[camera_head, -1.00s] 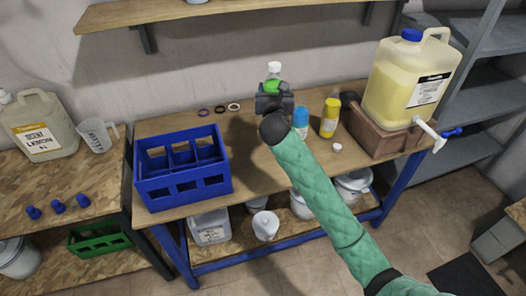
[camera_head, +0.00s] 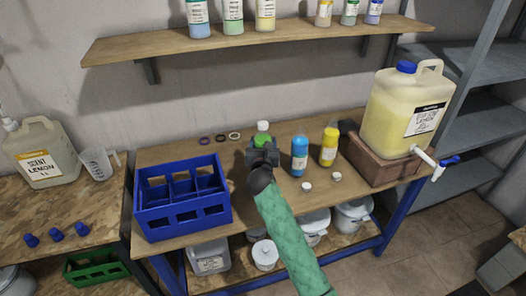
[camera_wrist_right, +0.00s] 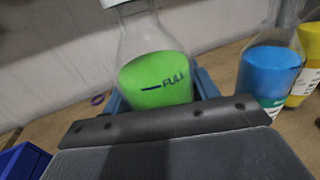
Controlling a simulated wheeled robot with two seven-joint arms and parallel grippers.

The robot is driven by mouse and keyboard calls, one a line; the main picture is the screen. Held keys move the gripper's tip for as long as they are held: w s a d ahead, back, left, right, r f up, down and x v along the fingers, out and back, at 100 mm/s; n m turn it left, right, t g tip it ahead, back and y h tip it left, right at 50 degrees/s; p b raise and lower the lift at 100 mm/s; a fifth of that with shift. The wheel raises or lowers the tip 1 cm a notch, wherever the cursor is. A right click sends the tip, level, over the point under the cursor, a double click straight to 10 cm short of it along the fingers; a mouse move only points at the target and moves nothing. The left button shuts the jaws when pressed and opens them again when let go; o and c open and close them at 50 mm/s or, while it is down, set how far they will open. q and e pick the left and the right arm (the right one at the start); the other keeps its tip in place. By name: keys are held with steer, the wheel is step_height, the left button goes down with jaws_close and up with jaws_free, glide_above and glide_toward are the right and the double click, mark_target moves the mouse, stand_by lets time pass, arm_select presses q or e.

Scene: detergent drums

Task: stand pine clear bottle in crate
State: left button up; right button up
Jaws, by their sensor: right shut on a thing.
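A clear bottle with green liquid and a white cap (camera_head: 263,129) is in my right gripper (camera_head: 262,155), over the back middle of the table. In the right wrist view the bottle (camera_wrist_right: 155,75) shows a "FULL" mark on the green, and the jaws (camera_wrist_right: 160,110) are closed around its body. Its base is hidden, so I cannot tell whether it touches the table. The blue crate (camera_head: 182,206) stands on the table to the left of the gripper; the compartments that I can see look empty. My left gripper is not in view.
A blue bottle (camera_head: 299,157) and a yellow bottle (camera_head: 329,148) stand just right of the gripper. Two white caps (camera_head: 307,187) lie before them. Several rings (camera_head: 220,138) lie behind the crate. A large yellow jug (camera_head: 405,110) stands at the right. A wall shelf (camera_head: 250,42) overhangs the back.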

step_height(320, 180, down, 3)
steer(key=shift+f, duration=0.3)
steer(key=o, duration=1.4)
steer(key=shift+s+f, duration=0.1)
steer(key=shift+s, duration=0.8)
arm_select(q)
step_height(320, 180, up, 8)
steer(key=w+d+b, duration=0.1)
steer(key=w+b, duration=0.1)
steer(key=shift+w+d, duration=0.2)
arm_select(e)
steer(key=shift+s+a, duration=0.2)
steer(key=shift+s, duration=5)
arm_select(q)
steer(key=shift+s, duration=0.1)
